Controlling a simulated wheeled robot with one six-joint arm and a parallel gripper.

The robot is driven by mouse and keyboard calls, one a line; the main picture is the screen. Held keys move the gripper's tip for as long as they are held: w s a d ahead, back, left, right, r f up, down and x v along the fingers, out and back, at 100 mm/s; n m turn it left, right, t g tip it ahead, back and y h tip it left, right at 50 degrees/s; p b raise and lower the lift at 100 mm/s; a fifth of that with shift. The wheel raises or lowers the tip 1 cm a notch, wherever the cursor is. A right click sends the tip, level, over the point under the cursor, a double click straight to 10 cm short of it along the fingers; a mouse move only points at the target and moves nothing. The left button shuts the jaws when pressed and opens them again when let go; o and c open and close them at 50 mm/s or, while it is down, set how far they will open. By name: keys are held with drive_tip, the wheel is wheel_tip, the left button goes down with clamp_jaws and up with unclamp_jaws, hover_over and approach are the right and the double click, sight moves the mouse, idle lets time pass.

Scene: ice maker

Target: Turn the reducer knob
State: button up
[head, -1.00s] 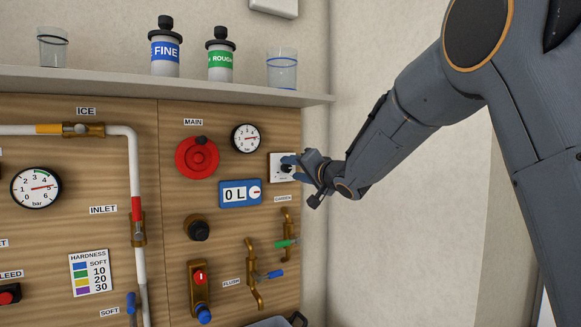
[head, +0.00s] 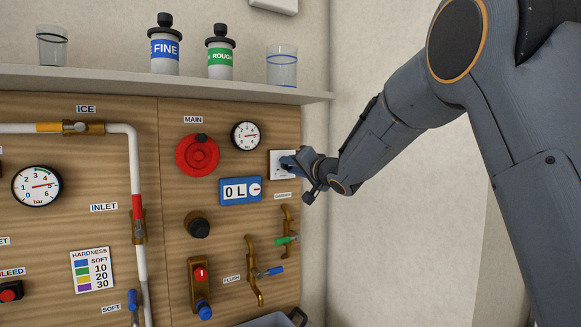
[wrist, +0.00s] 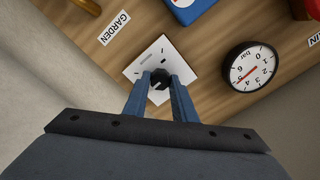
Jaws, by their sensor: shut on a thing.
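A small black knob (wrist: 159,86) sits on a white square plate (head: 275,162) at the upper right of the wooden panel. The plate also shows in the wrist view (wrist: 150,60), with short dial marks and lettering too small to read. My gripper (head: 287,161) is shut on this knob, with its two blue fingers on either side of it in the wrist view (wrist: 160,80). In the head view the fingers hide the knob. Another black knob on a brass body (head: 197,225) stands lower on the panel, untouched. No readable label shows which one is the reducer.
A pressure gauge (head: 246,135) and the blue 0 L meter (head: 240,190) are close to the plate. A red MAIN handwheel (head: 197,155) is further left. Brass taps (head: 287,225) stick out below. A shelf (head: 170,83) runs above, and the wall is at right.

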drive_tip(key=shift+n, duration=0.3)
drive_tip(key=n+b, duration=0.5)
drive_tip(key=n, duration=0.5)
drive_tip(key=n+b, duration=0.5)
drive_tip(key=n, duration=0.6)
drive_tip(key=shift+s+a+f, duration=0.1)
drive_tip(key=shift+a+f, duration=0.05)
drive_tip(key=n+b, duration=0.3)
drive_tip(key=n, duration=0.1)
drive_tip(key=shift+f+n, duration=0.1)
drive_tip(key=shift+n, duration=0.3)
drive_tip(key=n+b, duration=0.4)
drive_tip(key=n, duration=0.1)
drive_tip(key=shift+n+b, duration=1.15)
drive_tip(key=shift+n, duration=0.75)
